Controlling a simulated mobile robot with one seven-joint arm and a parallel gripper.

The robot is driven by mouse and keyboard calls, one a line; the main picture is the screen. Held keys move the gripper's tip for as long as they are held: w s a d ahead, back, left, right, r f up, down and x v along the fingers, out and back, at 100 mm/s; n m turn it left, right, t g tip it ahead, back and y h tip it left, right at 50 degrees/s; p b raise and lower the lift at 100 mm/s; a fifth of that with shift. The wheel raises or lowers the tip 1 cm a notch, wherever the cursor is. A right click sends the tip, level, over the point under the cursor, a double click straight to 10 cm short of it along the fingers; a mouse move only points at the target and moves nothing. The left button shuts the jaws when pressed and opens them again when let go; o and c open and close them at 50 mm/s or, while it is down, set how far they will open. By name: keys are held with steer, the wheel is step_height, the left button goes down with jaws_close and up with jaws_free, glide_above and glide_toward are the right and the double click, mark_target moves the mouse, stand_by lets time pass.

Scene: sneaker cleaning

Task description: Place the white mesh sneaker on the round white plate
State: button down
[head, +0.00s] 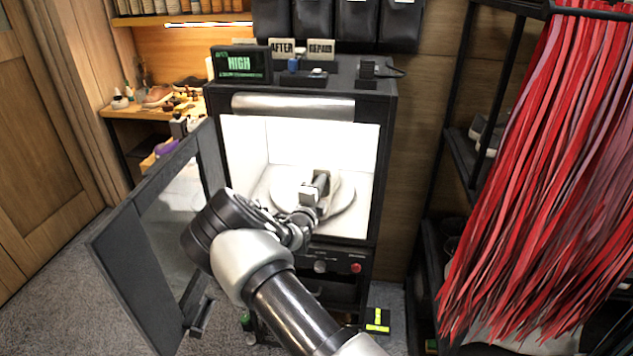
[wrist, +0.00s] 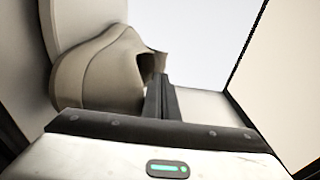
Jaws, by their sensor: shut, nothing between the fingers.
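The round white plate (head: 284,190) lies inside a lit white cabinet in the head view. A pale sneaker (head: 337,192) is on it, partly hidden behind my gripper (head: 322,178). In the wrist view the sneaker (wrist: 105,75) looks beige-grey and fills the left, with part of the pale plate (wrist: 88,14) beyond it. My gripper (wrist: 160,98) is shut and empty, its dark fingers close beside the sneaker's opening. I cannot tell whether they touch it. The mesh is not clear in either view.
The cabinet's dark glass door (head: 160,235) stands open to the left of my arm. The cabinet walls surround my gripper closely. Red laces (head: 560,170) hang from a dark rack at the right. A workbench (head: 150,110) with small items stands at the back left.

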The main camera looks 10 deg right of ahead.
steer(key=shift+w+a, duration=0.25)
steer(key=shift+w, duration=0.3)
steer(key=shift+w+a, duration=0.2)
steer(key=shift+w, duration=0.35)
steer(key=w+a+b, duration=0.2)
steer(key=w+b, duration=0.3)
steer(key=w, duration=0.1)
steer(key=shift+w+a, duration=0.3)
steer(key=shift+w, duration=0.1)
steer(key=shift+s, duration=0.1)
